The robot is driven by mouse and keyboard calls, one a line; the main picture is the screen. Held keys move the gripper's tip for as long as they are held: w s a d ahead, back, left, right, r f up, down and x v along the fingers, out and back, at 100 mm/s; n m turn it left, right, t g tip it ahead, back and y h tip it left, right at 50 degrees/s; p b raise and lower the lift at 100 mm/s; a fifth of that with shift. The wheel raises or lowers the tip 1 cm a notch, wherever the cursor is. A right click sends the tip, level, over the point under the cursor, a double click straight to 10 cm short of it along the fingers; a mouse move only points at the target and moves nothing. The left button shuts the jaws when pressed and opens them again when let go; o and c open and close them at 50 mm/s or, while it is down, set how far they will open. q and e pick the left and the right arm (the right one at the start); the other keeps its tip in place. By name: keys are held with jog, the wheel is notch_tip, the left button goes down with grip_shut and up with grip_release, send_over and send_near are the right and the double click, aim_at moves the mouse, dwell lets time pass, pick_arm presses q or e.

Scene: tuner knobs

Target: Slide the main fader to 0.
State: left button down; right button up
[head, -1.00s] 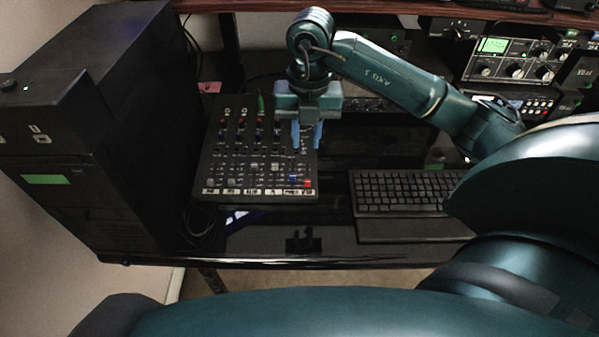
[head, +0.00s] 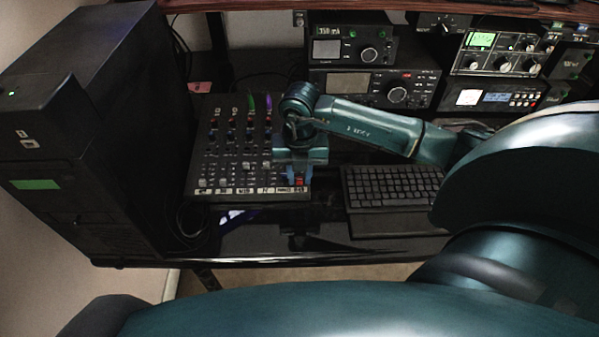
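The mixer (head: 194,172) is a dark panel with rows of knobs and a row of faders along its front edge. The red fader cap (head: 299,181) is at its front right corner, probably the main fader. My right gripper (head: 296,174) points down over that corner, its blue fingertips low by the red cap. The gripper body hides the panel behind it, and I cannot tell whether the fingers touch the cap or how far apart they are. My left gripper is not in view.
A keyboard (head: 393,186) lies right of the mixer. A large black computer case (head: 90,130) stands close on the left. Radio units (head: 375,88) stand at the back right under a wooden shelf. The glossy desk strip (head: 270,240) in front of the mixer is mostly clear.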

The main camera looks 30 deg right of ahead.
jog(key=shift+c, duration=0.4)
grip_shut()
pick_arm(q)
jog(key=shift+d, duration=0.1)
